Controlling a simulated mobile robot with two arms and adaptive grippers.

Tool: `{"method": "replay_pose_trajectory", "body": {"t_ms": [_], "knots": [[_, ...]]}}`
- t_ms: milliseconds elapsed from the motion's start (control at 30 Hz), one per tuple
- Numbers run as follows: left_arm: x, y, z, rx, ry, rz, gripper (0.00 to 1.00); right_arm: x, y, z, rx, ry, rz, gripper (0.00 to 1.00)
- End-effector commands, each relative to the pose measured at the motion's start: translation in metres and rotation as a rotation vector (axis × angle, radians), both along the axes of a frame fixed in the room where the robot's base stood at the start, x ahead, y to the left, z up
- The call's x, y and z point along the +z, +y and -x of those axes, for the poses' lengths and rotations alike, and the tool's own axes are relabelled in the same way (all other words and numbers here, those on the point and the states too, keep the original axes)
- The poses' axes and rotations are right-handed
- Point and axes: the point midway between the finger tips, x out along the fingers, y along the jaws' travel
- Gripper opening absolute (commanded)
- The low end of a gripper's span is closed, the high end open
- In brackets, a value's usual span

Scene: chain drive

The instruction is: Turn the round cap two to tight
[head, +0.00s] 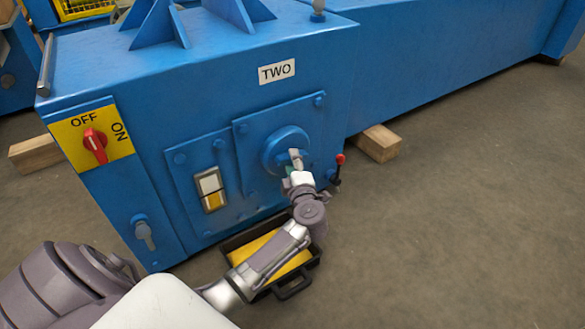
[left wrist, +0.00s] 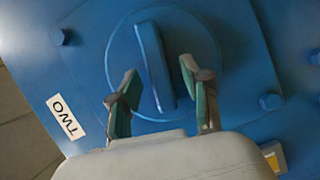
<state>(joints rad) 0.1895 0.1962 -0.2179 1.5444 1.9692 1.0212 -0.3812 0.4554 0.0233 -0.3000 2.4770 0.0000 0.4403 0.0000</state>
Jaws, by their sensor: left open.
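The round cap (head: 278,148) is a blue disc on a square blue plate, below and right of the white label TWO (head: 277,71) in the head view. In the left wrist view the round cap (left wrist: 190,60) shows a raised bar grip (left wrist: 155,65) across its middle, close to upright in that picture. My left gripper (head: 297,160) is in front of the cap. In the left wrist view my left gripper (left wrist: 160,95) is open, with one finger on each side of the bar; I cannot tell whether either touches it. My right gripper is out of view.
A red OFF/ON switch (head: 95,145) sits on a yellow plate at the left. A small window gauge (head: 210,190) is left of the cap. A red-tipped lever (head: 339,165) stands close to its right. A black tray (head: 310,268) is below my arm. Floor at right is clear.

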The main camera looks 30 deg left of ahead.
Motion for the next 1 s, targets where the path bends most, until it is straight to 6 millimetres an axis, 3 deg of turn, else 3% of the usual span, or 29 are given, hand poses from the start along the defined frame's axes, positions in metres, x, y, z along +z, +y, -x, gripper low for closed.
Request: {"method": "replay_pose_trajectory", "body": {"t_ms": [367,667,1000], "knots": [[0.0005,0.0046,-0.0048,-0.001,-0.001,0.000,0.48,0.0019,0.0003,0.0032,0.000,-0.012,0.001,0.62],[0.0003,0.0044,-0.0047,-0.001,-0.001,0.000,0.00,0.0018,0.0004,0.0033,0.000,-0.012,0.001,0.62],[0.0005,0.0042,-0.0045,-0.001,0.001,-0.001,0.00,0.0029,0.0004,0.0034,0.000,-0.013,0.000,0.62]]}}
